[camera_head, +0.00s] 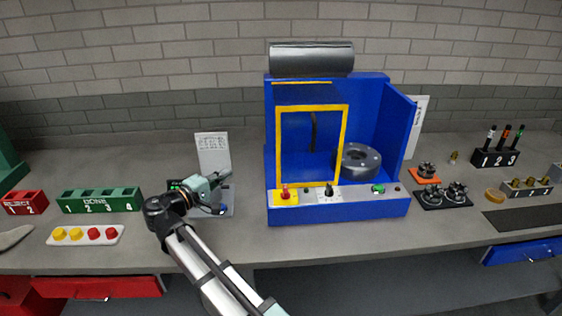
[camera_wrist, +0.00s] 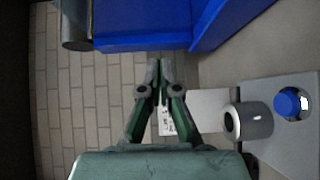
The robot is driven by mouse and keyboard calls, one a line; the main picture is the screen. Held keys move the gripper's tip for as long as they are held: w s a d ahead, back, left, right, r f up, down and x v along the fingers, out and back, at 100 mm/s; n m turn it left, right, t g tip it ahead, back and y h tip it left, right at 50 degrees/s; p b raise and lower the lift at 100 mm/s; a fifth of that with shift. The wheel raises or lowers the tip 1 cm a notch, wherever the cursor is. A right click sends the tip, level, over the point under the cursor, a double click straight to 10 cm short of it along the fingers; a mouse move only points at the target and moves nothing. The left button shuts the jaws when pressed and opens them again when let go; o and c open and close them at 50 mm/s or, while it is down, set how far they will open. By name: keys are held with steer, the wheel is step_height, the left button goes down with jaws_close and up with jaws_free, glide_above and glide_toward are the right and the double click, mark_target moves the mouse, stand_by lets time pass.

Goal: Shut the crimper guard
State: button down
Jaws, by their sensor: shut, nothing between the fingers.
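The crimper (camera_head: 390,206) is a blue machine at the middle of the bench. Its guard, a yellow-framed panel (camera_head: 344,130) with a dark handle (camera_head: 313,131), stands across the left part of the opening. The right part is uncovered and shows a grey round die (camera_head: 358,160). My gripper (camera_head: 226,177) is left of the crimper, apart from it, over a small grey station. In the wrist view my gripper (camera_wrist: 160,68) has its fingertips together and empty; blue crimper panels (camera_wrist: 140,25) lie beyond them. The guard is not clearly visible in that view.
The small station shows a grey cylinder (camera_wrist: 250,122) and a blue knob (camera_wrist: 290,103) near my gripper. A white card (camera_head: 213,150) stands behind it. Red (camera_head: 285,196) and green (camera_head: 378,189) controls line the crimper's front. Green bins (camera_head: 100,200) are left; tool racks (camera_head: 495,158) are right.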

steer(key=w+d+r+p, duration=0.1)
steer(key=w+d+p, duration=0.4)
steer(key=w+d, duration=0.3)
steer(key=d, duration=0.4)
steer(key=shift+w+h, duration=0.4)
